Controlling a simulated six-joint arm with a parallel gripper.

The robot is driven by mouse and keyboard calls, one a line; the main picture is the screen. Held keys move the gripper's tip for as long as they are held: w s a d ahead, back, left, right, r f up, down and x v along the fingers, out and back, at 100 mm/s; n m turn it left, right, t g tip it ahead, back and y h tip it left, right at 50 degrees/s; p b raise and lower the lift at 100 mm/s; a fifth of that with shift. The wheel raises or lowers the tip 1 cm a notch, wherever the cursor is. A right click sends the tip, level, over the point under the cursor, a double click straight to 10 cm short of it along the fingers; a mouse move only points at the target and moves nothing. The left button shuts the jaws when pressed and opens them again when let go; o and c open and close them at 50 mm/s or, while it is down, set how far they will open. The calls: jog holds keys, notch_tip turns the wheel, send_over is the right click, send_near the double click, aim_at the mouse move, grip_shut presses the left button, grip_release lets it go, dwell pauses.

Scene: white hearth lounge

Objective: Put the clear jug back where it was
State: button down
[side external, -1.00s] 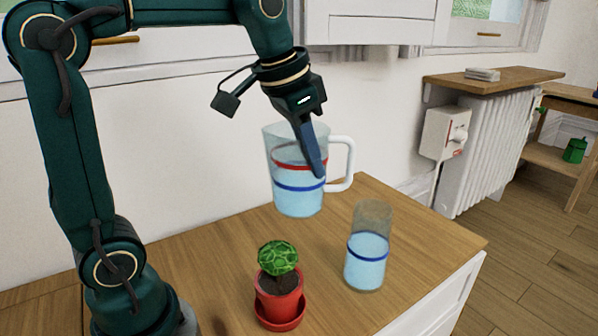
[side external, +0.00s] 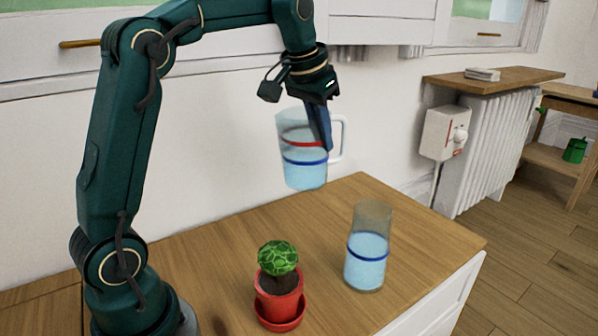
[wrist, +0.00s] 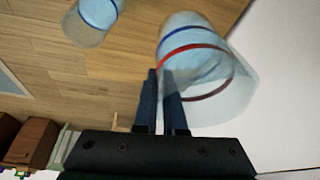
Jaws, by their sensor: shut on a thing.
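The clear jug (side external: 303,170) has a white handle, a red band and a blue band, with pale blue water inside. My gripper (side external: 329,146) is shut on the jug and holds it in the air above the cabinet top, nearly upright, near the wall. In the wrist view the jug (wrist: 205,85) is just beyond my gripper's fingertips (wrist: 162,75). Which part the fingers pinch, wall or handle, is hard to tell. A clear glass (side external: 367,262) with a blue band and water to about that band stands on the wooden top (side external: 225,255); it also shows in the wrist view (wrist: 90,18).
A small green plant in a red pot (side external: 280,300) on a red saucer stands left of the glass. Bare wood lies behind the plant and glass. The white wall (side external: 220,150) is close behind the jug. A radiator (side external: 492,150) stands to the right.

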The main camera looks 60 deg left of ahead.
jog(key=w+a+f+n, duration=0.2)
jog(key=w+a+f, duration=0.15)
jog(key=a, duration=0.35)
notch_tip(320, 180, down, 11)
jog(key=shift+a+y, duration=0.3)
jog(key=shift+f, duration=0.1)
jog(key=c, duration=1)
grip_release()
